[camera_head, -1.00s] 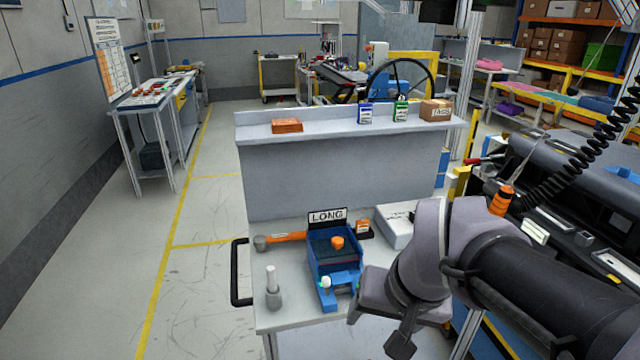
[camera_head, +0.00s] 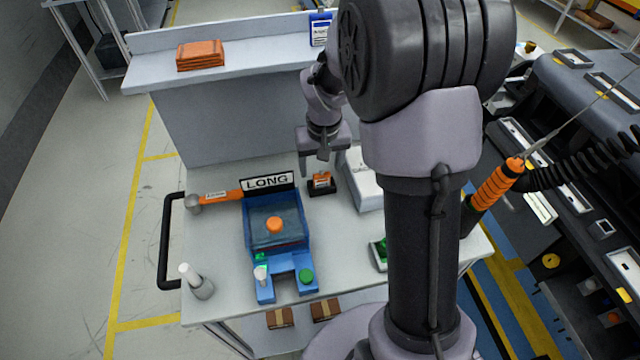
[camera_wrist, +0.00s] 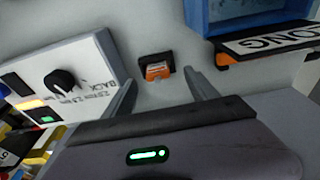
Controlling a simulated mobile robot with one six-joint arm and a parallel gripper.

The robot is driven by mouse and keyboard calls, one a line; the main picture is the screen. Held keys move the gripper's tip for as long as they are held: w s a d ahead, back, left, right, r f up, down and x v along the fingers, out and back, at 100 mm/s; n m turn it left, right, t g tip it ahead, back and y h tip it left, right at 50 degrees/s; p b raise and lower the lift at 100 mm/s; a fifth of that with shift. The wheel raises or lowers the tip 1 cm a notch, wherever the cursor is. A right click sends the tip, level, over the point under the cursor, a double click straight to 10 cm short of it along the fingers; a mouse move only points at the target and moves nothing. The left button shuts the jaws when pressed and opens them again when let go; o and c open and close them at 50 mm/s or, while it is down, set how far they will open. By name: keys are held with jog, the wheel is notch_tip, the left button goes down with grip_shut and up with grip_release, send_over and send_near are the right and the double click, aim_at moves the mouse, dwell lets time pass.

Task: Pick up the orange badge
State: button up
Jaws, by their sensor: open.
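The orange badge (camera_head: 321,179) stands in a small dark holder on the grey cart top, just right of the LONG sign. In the wrist view the orange badge (camera_wrist: 157,71) with a white label sits upright in its dark holder (camera_wrist: 144,61). My gripper (camera_head: 317,160) is just above and behind the badge in the head view. In the wrist view the fingers of my gripper (camera_wrist: 161,82) are spread and empty, with the badge lying beyond them, roughly centred between the tips. The gap between fingers and badge is hard to judge.
A blue bin (camera_head: 250,233) with the LONG sign (camera_head: 268,182) stands left of the badge. A white box (camera_head: 362,183) with a black knob (camera_wrist: 62,85) is on the other side. An orange-handled tool (camera_head: 222,196) lies further left. A raised shelf (camera_head: 250,58) runs behind.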

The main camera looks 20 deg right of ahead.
aim_at(322, 174)
jog(key=f+b, duration=0.1)
jog(key=f, duration=0.1)
jog(key=w+f+b, duration=0.1)
jog(key=f, duration=0.1)
jog(key=d+f, duration=0.1)
jog(key=f, duration=0.1)
jog(key=shift+w+b, duration=0.35)
jog(key=shift+b, duration=0.05)
jog(key=shift+r, duration=0.15)
jog(key=c, duration=1.4)
